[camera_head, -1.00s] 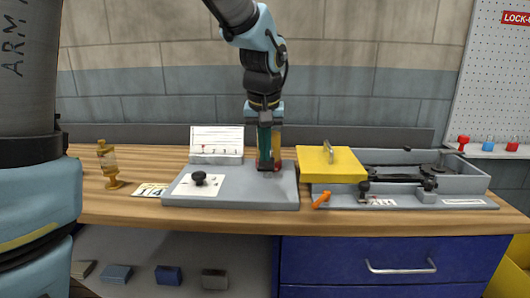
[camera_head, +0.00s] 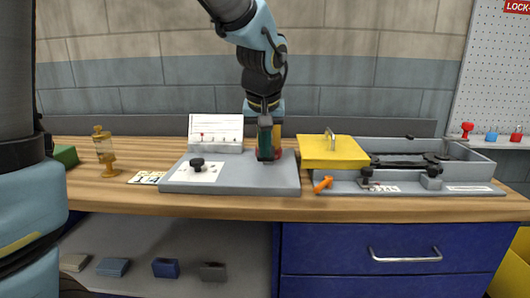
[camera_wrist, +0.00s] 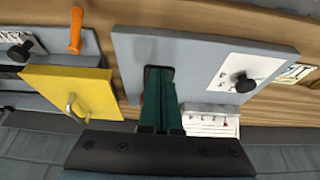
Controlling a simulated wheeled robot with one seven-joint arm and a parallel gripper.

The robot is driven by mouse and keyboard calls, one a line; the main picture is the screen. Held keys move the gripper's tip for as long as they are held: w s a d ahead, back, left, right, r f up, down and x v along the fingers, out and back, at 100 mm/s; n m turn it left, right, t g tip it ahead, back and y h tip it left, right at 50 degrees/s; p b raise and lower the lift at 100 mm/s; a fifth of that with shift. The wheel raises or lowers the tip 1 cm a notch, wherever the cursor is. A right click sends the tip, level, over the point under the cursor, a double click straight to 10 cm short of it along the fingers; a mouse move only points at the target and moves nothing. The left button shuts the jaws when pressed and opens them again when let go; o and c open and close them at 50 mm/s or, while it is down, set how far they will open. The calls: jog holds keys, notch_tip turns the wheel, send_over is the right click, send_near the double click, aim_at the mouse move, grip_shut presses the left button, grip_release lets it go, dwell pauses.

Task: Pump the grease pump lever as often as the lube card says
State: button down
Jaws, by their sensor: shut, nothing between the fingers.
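My gripper (camera_head: 265,158) is shut and empty, its dark green fingers pointing down at the right part of a grey base plate (camera_head: 240,180). In the wrist view the fingers (camera_wrist: 160,75) reach over a dark slot in the plate. A black knob (camera_head: 197,163) sits on a white label on the plate.
A yellow lid with a handle (camera_head: 333,152) and a grey tray (camera_head: 460,165) stand to the right, with an orange lever (camera_head: 323,185) in front. An amber oiler (camera_head: 104,150) and a green block (camera_head: 66,156) are at the left. A number card (camera_head: 146,177) lies by the plate.

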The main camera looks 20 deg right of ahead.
notch_tip(320, 180, down, 6)
jog(key=b, duration=0.4)
jog(key=shift+s+a+r, duration=0.1)
jog(key=shift+s+r, duration=0.05)
jog(key=shift+r, duration=0.1)
jog(key=shift+a+f, duration=0.1)
jog(key=shift+f, duration=0.05)
